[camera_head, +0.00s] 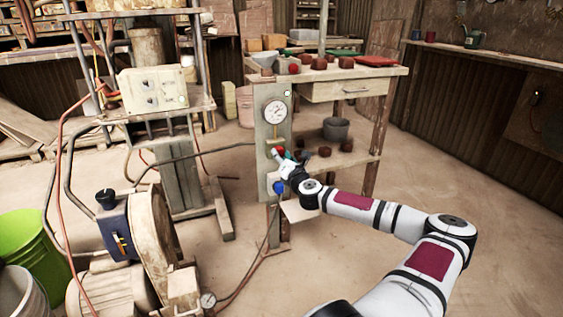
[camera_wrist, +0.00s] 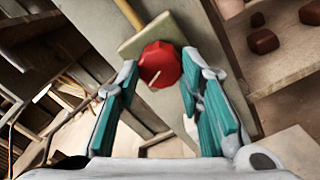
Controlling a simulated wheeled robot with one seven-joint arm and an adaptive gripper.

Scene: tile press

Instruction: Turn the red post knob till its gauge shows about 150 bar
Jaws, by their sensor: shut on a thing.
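The red post knob (camera_wrist: 161,63) is a faceted round knob with a pale pointer line toward its lower left in the wrist view. It also shows as a small red spot in the head view (camera_head: 281,150), partly hidden by my gripper. My gripper (camera_wrist: 160,72) has its two teal-padded fingers on either side of the knob, shut on it. In the head view my gripper (camera_head: 283,157) is at the post's front. The round white gauge (camera_head: 275,112) sits on the post above the knob. Its dial is too small to read surely.
A blue knob (camera_head: 278,187) sits lower on the pale post (camera_head: 266,148). A workbench (camera_head: 345,73) with dark red blocks stands behind, a grey bucket (camera_head: 336,130) on its shelf. The press (camera_head: 180,170) and a motor unit (camera_head: 120,245) are left. Floor at right is clear.

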